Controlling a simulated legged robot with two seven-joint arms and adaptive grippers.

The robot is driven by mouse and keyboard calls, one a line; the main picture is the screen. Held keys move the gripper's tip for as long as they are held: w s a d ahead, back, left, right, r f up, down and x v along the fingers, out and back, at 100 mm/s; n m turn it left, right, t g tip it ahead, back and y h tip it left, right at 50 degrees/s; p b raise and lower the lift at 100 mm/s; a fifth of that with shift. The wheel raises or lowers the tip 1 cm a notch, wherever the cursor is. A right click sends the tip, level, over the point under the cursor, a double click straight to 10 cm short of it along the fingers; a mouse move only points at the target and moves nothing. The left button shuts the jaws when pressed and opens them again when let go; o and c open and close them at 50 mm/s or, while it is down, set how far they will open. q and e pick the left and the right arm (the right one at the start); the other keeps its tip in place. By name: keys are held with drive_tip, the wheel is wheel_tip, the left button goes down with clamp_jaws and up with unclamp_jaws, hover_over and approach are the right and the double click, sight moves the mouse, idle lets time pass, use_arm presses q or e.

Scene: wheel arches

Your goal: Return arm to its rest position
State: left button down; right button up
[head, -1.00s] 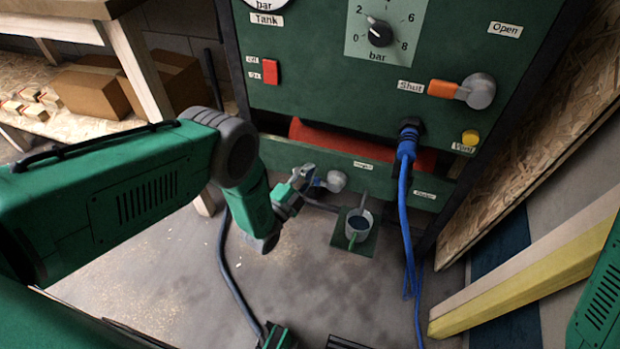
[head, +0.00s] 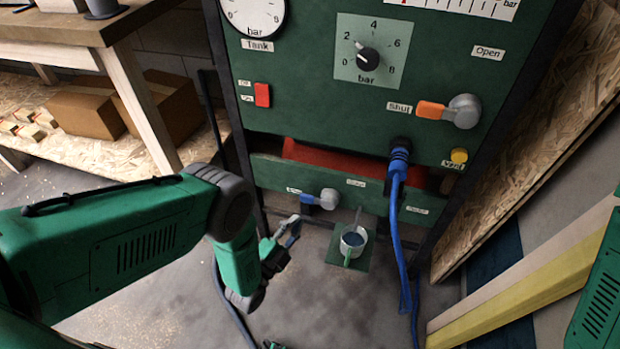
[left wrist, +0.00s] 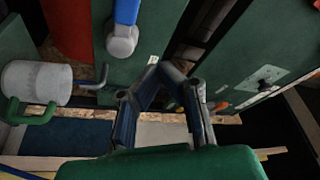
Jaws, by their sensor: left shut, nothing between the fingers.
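My left gripper (head: 288,236) hangs low in front of the green panel (head: 300,120), below and left of the blue-handled valve (head: 322,200). It is apart from the valve. In the left wrist view its fingers (left wrist: 165,75) close together at the tips with nothing between them. That view also shows the blue handle (left wrist: 126,10) and its grey knob (left wrist: 121,42) beyond the fingers, up and to the left.
A wooden bench (head: 90,35) stands at left, and a yellow-edged beam (head: 530,290) at right. Floor below the gripper is open.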

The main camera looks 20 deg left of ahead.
use_arm(q)
drive_tip(key=s+a+r+n+g+y+p, duration=0.2)
drive_tip(key=s+a+n+g+y+p, duration=0.25)
drive_tip(key=a+n+g, duration=0.35)
drive_tip(key=s+a+r+n+g+p, duration=0.1)
drive_tip(key=s+r+g, duration=0.4)
drive_tip(key=s, duration=0.7)
drive_tip(key=s+a+r+n+g+y+p, duration=0.1)
drive_tip(key=s+r+n+g+p, duration=0.2)
drive_tip(key=s, duration=0.8)
wheel_tip(320, 180, up, 4)
drive_tip(key=n+g, duration=0.2)
drive_tip(key=n, duration=0.1)
drive_tip(key=shift+s+a+r+g, duration=0.2)
drive_tip(key=shift+s+r+g, duration=0.05)
drive_tip(key=shift+s+g, duration=0.15)
drive_tip(key=shift+w+y, duration=0.15)
drive_tip(key=shift+y, duration=0.1)
drive_tip(key=c, duration=2.2)
unclamp_jaws()
